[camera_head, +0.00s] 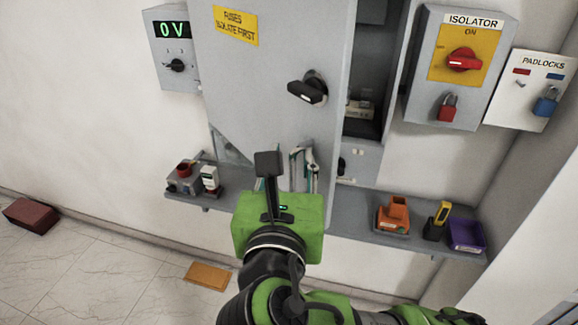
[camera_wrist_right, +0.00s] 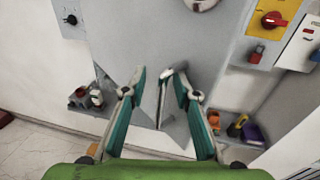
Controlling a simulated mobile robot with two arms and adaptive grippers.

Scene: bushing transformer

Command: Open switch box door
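The switch box door (camera_head: 262,65) is a large grey panel with a yellow fuse label and a black handle (camera_head: 308,88). The door stands partly open: the dark inside of the switch box (camera_head: 370,80) shows past its right edge. My right gripper (camera_head: 288,165) is at the door's lower part, below the handle; its wrist body hides part of the fingers. In the right wrist view the teal fingers (camera_wrist_right: 159,73) are apart, with grey panel surfaces behind and between them. Contact with the door cannot be told. The handle (camera_wrist_right: 201,4) is cut off at the top there. My left gripper is out of view.
A grey shelf (camera_head: 345,224) runs below, with a red-and-grey item (camera_head: 184,177) left and an orange holder (camera_head: 394,215), yellow tester (camera_head: 440,217) and purple bin (camera_head: 466,235) right. The isolator box (camera_head: 444,95) and padlock board (camera_head: 526,94) are on the right wall.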

